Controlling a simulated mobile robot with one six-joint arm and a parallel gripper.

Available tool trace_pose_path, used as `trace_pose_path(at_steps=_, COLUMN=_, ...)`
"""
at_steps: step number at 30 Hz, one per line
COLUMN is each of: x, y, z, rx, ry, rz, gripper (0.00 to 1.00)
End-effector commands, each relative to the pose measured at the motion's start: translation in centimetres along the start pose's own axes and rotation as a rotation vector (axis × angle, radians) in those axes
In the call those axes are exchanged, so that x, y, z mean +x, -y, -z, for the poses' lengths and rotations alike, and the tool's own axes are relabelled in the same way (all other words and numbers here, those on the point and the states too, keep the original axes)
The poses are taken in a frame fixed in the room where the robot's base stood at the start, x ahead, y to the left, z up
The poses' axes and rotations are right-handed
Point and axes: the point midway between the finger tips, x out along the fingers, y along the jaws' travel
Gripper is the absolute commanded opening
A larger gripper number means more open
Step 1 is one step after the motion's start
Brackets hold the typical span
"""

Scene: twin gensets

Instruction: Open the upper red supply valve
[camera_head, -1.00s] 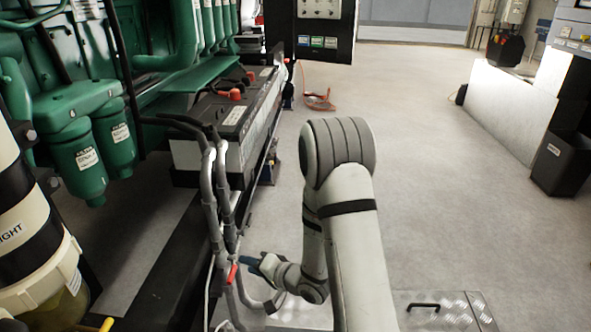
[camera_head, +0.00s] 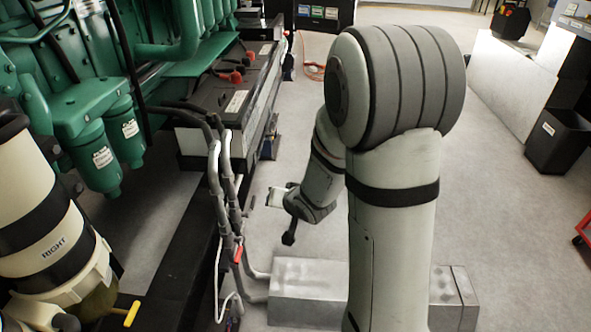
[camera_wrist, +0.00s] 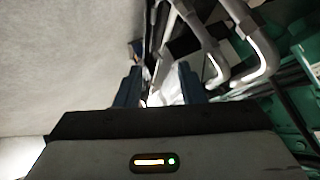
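The red valve handle (camera_head: 238,254) sits on the grey pipes beside the green engine, low in the head view, left of my arm. I cannot tell from its look whether it is open or shut. My gripper (camera_wrist: 160,82) shows in the wrist view with its two dark fingers apart and nothing clearly held between them. Grey pipes (camera_wrist: 210,50) pass beyond the fingers in that view, and I cannot make out the red handle there. In the head view my wrist is up and to the right of the handle, apart from it.
Grey pipes (camera_head: 217,185) rise left of my wrist. A grey metal box (camera_head: 308,285) stands on the floor below. A striped cylinder marked RIGHT (camera_head: 50,245) with a yellow handle (camera_head: 132,314) is at lower left. Batteries (camera_head: 210,125) line the engine.

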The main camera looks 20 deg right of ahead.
Motion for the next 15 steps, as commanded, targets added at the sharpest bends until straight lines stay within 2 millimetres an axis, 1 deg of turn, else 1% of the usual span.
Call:
trace_pose_path(at_steps=1, x=-1.3, y=0.4, z=1.1, rx=-0.014, ry=-0.001, rz=-0.020, gripper=0.36)
trace_pose_path(at_steps=6, x=-4.3, y=0.6, z=2.8, rx=-0.058, ry=0.013, rz=-0.093, gripper=0.36)
trace_pose_path(at_steps=12, x=-7.3, y=0.7, z=4.2, rx=-0.097, ry=0.037, rz=-0.163, gripper=0.36)
trace_pose_path(at_steps=15, x=-8.4, y=0.8, z=4.6, rx=-0.110, ry=0.049, rz=-0.187, gripper=0.36)
